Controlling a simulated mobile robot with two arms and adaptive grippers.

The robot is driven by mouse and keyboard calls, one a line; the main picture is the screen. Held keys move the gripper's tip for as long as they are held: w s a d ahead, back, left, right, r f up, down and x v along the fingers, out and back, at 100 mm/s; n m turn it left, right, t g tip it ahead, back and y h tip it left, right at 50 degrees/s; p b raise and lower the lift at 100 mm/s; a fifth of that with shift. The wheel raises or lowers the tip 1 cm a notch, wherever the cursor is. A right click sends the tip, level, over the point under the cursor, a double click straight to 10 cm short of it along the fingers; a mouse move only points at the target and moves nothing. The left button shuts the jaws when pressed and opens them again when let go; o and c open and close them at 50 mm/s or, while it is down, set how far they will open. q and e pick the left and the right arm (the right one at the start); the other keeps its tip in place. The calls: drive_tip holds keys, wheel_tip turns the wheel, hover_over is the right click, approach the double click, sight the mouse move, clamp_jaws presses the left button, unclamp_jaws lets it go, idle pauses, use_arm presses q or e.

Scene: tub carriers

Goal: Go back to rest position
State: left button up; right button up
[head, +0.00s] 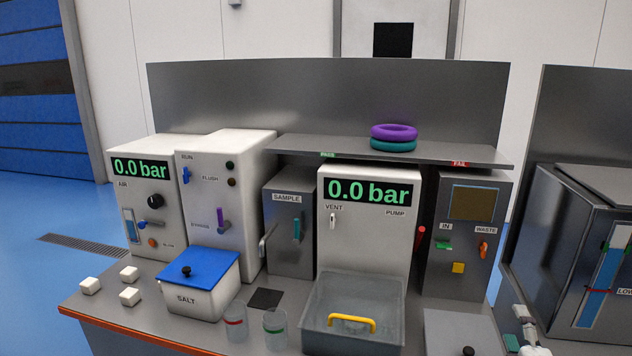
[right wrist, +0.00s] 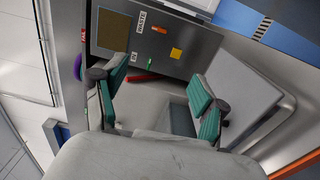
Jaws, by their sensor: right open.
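My right gripper (head: 519,343) shows at the bottom right corner of the head view, partly cut off by the frame edge. In the right wrist view the same gripper (right wrist: 155,104) has its teal-padded fingers spread wide. Nothing is held between them. A grey cabinet with IN and WASTE labels (right wrist: 205,52) lies beyond the fingers; it also stands at the right of the bench in the head view (head: 463,285). My left gripper is in neither view.
A grey tub (head: 352,310) with a yellow handle stands in front of the pressure display unit (head: 367,240). A salt box (head: 200,297), two clear cups (head: 235,322) and several white blocks (head: 130,297) are at left. Purple (head: 394,131) and teal rings (head: 392,145) lie on the shelf. A dark machine (head: 560,240) stands right.

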drive_tip(key=s+a+f+m+g, duration=0.4)
drive_tip(key=s+f, duration=0.3)
drive_tip(key=s+a+f+m+g, duration=0.3)
drive_tip(key=s+a+f+m, duration=0.2)
drive_tip(key=s+f, duration=0.25)
drive_tip(key=s+a+f+m+g+y, duration=0.2)
drive_tip(key=s+a+g, duration=0.25)
drive_tip(key=s, duration=0.45)
drive_tip(key=s+a+f+m+g+y, duration=0.2)
drive_tip(key=s+a+g+y, duration=0.1)
drive_tip(key=s+a, duration=0.4)
drive_tip(key=s+d+f, duration=0.1)
drive_tip(key=s+f, duration=0.2)
drive_tip(key=f, duration=2.4)
drive_tip(key=s+d+f+g, duration=0.2)
drive_tip(key=s+d+f, duration=0.1)
drive_tip(key=s+f, duration=1.1)
drive_tip(key=shift+s+f+h, duration=0.3)
drive_tip(key=shift+s+f, duration=0.05)
drive_tip(key=shift+s, duration=0.7)
